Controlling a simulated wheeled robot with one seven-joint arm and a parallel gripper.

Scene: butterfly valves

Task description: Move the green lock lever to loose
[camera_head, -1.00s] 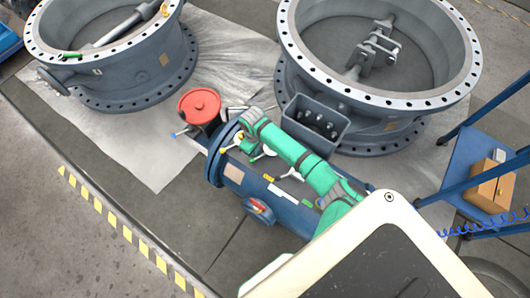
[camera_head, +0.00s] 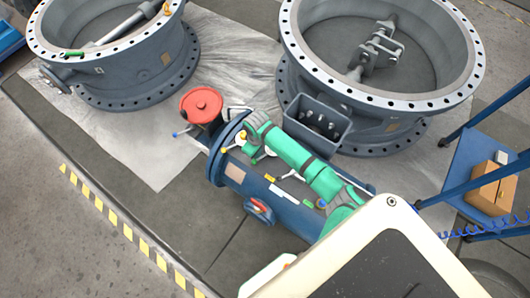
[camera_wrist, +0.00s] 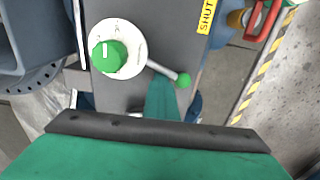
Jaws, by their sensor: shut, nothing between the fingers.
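The green-tipped lock lever (camera_wrist: 183,80) shows in the wrist view as a thin grey rod with a green ball, slanting down to the right from the white dial. A green knob (camera_wrist: 108,56) sits on the dial's left part. My gripper (camera_wrist: 165,92) is shut and empty; its teal tip points up from the bottom, just below and left of the ball. I cannot tell whether they touch. In the head view my arm reaches over the blue cylinder (camera_head: 235,173), and the gripper is small and partly hidden there. No loose marking is readable.
A red-capped part (camera_head: 201,104) stands at the cylinder's left end. A red handle (camera_head: 260,207) is on its front side. A grey open box (camera_head: 315,122) and a large flanged valve (camera_head: 380,135) stand close behind my arm. A yellow SHUT label (camera_wrist: 207,16) is above the lever.

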